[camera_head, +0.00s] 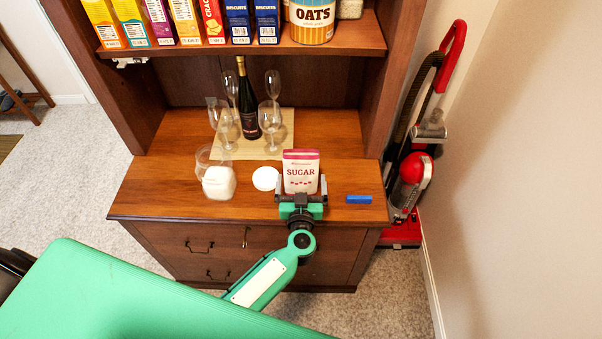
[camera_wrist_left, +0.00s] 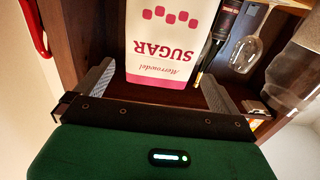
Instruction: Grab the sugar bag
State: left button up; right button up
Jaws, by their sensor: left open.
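The sugar bag (camera_head: 301,172), white with a pink top band and pink print, stands upright on the wooden counter near its front edge. My left gripper (camera_head: 300,187) is at the bag from the front, with one finger on each side of it. In the left wrist view the sugar bag (camera_wrist_left: 168,35) appears upside down between the two grey fingers of the open left gripper (camera_wrist_left: 158,80). Gaps show between the bag and the fingers there. The lower front of the bag is partly hidden by the gripper in the head view. My right gripper is not in view.
Left of the bag are a white round lid (camera_head: 265,178) and a glass jar (camera_head: 219,182) of white contents. Behind stand a dark bottle (camera_head: 248,105) and several glasses on a mat (camera_head: 286,125). A blue block (camera_head: 358,199) lies to the right. A shelf (camera_head: 345,38) overhangs the back.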

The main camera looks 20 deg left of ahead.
aim_at(301, 165)
pick_arm(q)
jog(key=shift+p+x, duration=0.45)
jog(key=shift+x, duration=3.35)
jog(key=shift+s, duration=0.1)
jog(key=c, duration=1.5)
jog(key=shift+o, duration=0.2)
jog(key=shift+r, duration=0.15)
